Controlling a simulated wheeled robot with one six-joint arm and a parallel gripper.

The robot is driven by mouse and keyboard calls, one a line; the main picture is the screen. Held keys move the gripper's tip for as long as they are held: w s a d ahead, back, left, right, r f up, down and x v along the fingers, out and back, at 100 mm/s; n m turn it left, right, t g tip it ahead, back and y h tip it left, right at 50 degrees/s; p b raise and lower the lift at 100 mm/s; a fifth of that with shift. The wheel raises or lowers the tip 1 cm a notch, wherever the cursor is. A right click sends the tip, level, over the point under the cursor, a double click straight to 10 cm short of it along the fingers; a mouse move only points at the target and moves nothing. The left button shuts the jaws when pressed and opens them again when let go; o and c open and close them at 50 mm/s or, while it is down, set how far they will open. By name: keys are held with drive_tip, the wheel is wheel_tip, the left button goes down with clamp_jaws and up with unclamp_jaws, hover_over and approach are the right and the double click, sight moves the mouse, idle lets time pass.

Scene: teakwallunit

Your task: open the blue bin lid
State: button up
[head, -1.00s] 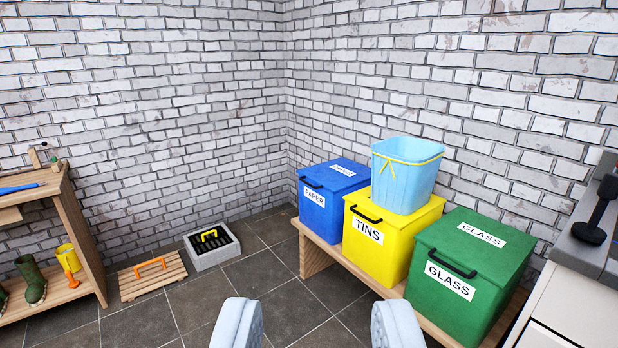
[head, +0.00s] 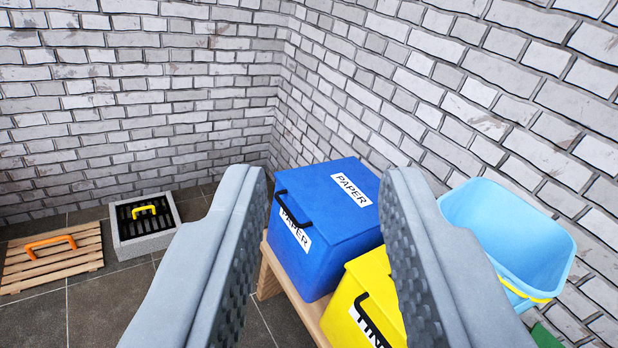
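The blue bin (head: 315,265) stands on a low wooden bench, with its flat blue lid (head: 325,190) shut. Labels reading PAPER are on its lid and front. A black handle (head: 292,210) sits at the lid's front edge, close to my left finger in the picture. My gripper (head: 325,185) is open, and the blue bin shows between its two fingers. I see nothing held in it. The gap between the fingers and the handle is hard to judge, and the fingers hide part of the yellow bin.
The yellow bin (head: 365,285) stands right beside the blue one. A light blue tub (head: 515,235) is on the right. The wooden bench (head: 270,270) runs under the bins. A grated drain box (head: 145,225) and a slatted wooden board (head: 50,262) lie on the floor at left.

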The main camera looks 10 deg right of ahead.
sight(287, 208)
drive_tip(key=w+a+f+n+h, duration=0.1)
drive_tip(key=w+f+n, duration=0.6)
drive_tip(key=w+f, duration=1.2)
drive_tip(key=w+f+n+t+h, duration=0.1)
drive_tip(key=w+f+n, duration=0.3)
drive_tip(key=f, duration=0.8)
drive_tip(key=w+f+n+h, duration=0.1)
drive_tip(key=w+f+n, duration=0.3)
drive_tip(key=f, duration=0.8)
drive_tip(key=shift+t, duration=0.3)
drive_tip(key=w, duration=0.5)
drive_tip(key=w+d+r, duration=0.1)
drive_tip(key=w, duration=0.5)
drive_tip(key=w+r, duration=0.1)
drive_tip(key=w, duration=0.4)
drive_tip(key=shift+w+d, duration=0.25)
drive_tip(key=shift+d, duration=0.15)
clamp_jaws()
